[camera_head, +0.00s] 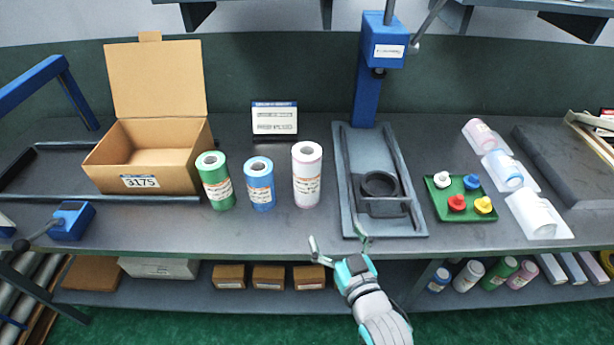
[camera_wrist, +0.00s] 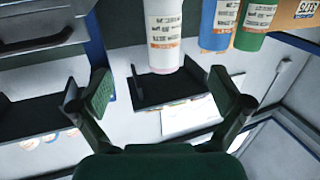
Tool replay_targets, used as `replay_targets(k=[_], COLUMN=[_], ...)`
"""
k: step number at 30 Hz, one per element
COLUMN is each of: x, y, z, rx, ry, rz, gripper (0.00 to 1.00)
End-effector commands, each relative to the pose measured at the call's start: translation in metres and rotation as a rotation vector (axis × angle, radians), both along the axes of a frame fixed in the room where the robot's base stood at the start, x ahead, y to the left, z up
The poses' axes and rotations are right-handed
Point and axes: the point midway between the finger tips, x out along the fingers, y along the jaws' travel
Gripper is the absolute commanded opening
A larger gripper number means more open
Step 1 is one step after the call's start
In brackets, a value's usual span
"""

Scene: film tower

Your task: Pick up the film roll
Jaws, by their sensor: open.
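Three film rolls stand upright in a row on the dark bench: a green roll (camera_head: 215,181), a blue roll (camera_head: 259,184) and a taller white-pink roll (camera_head: 307,175). My gripper (camera_head: 338,244) is open and empty at the front edge of the bench, in front of and a little right of the white-pink roll, apart from it. In the wrist view my open fingers (camera_wrist: 160,98) show below the white-pink roll (camera_wrist: 164,35), which lies ahead between them. The blue roll (camera_wrist: 218,25) and green roll (camera_wrist: 256,25) show to its right.
An open cardboard box (camera_head: 150,150) labelled 3175 stands left of the rolls. A blue press (camera_head: 367,90) with a grey base (camera_head: 420,228) stands to their right, beside a green tray of coloured caps (camera_head: 441,208). A small label stand (camera_head: 274,120) is behind. A shelf with boxes (camera_head: 229,277) lies below.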

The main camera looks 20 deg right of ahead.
Motion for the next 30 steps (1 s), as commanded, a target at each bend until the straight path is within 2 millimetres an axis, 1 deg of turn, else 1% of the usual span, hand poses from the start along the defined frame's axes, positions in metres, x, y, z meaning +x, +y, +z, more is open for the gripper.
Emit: replay_targets(k=[1, 3, 6, 9, 11, 17, 24, 30], x=[0.018, 0.036, 0.057, 0.072, 0.077, 0.093, 0.126, 0.139], y=[0.000, -0.001, -0.001, -0.001, -0.002, -0.002, -0.002, -0.001], z=[0.014, 0.029, 0.047, 0.061, 0.066, 0.071, 0.070, 0.070], rx=[0.000, 0.000, 0.000, -0.001, -0.001, -0.001, -0.001, -0.001], ry=[-0.018, -0.030, -0.044, -0.052, -0.054, -0.057, -0.056, -0.056], rz=[0.000, 0.000, 0.000, -0.001, -0.001, -0.001, -0.001, -0.001], gripper=[1.00, 1.00, 1.00, 1.00, 1.00, 1.00, 1.00, 1.00])
